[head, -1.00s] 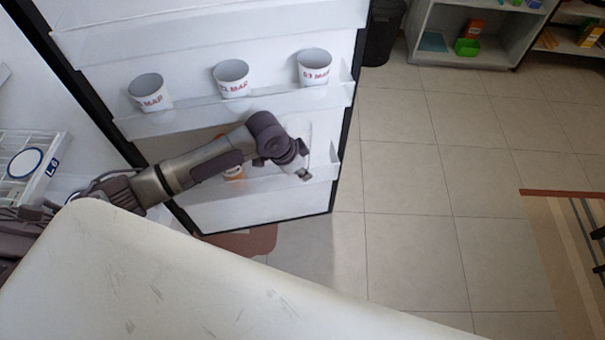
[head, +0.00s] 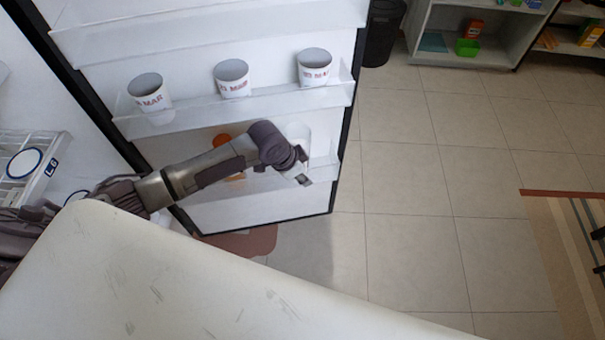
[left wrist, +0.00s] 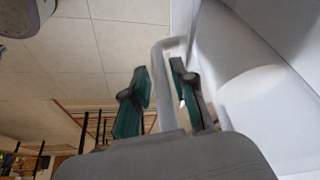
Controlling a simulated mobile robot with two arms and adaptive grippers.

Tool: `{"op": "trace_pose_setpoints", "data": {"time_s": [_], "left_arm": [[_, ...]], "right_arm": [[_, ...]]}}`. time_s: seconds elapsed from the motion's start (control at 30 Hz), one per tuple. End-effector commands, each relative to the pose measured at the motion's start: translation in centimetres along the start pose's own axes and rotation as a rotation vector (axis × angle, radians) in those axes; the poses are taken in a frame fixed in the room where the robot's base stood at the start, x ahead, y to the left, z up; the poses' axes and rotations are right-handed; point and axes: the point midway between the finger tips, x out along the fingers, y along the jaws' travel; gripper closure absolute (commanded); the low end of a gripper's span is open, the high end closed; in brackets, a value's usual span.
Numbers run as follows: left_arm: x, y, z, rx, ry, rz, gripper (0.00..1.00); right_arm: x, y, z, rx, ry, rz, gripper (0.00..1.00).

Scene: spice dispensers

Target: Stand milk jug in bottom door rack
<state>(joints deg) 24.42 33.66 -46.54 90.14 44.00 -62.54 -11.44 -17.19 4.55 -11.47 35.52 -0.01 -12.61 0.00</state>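The white milk jug (head: 298,132) is at the right end of the bottom door rack (head: 322,166), partly hidden behind my left arm. Its body (left wrist: 235,75) and looped handle (left wrist: 161,70) show large in the left wrist view. My left gripper (head: 303,179) is in front of the rack beside the jug. In the left wrist view its two dark green fingers (left wrist: 160,88) are apart, one on each side of the handle, with a gap on the left side. How the jug's base sits in the rack is hidden. My right gripper is not in view.
The middle door rack (head: 200,118) holds three white cups, one of them the left cup (head: 149,92). An orange-topped item (head: 221,140) stands in the bottom rack, behind my arm. The tiled floor (head: 430,220) right of the door is clear.

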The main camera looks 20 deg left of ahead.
Motion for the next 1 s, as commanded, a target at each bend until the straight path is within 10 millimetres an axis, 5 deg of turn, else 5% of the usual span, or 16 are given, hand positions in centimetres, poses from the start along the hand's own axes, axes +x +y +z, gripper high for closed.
{"op": "trace_pose_setpoints", "data": {"time_s": [0.17, 0.6, 1.0], "left_arm": [[-1.7, -0.1, -0.1, 0.0, 0.001, -0.002, 0.74], [-10.4, -0.1, -0.1, 0.001, 0.001, -0.002, 0.74], [-12.2, 0.0, -0.1, 0.0, 0.0, 0.0, 0.74]], "right_arm": [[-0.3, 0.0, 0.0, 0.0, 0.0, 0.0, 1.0], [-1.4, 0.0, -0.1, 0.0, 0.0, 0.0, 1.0], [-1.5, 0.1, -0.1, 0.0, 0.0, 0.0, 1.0]]}}
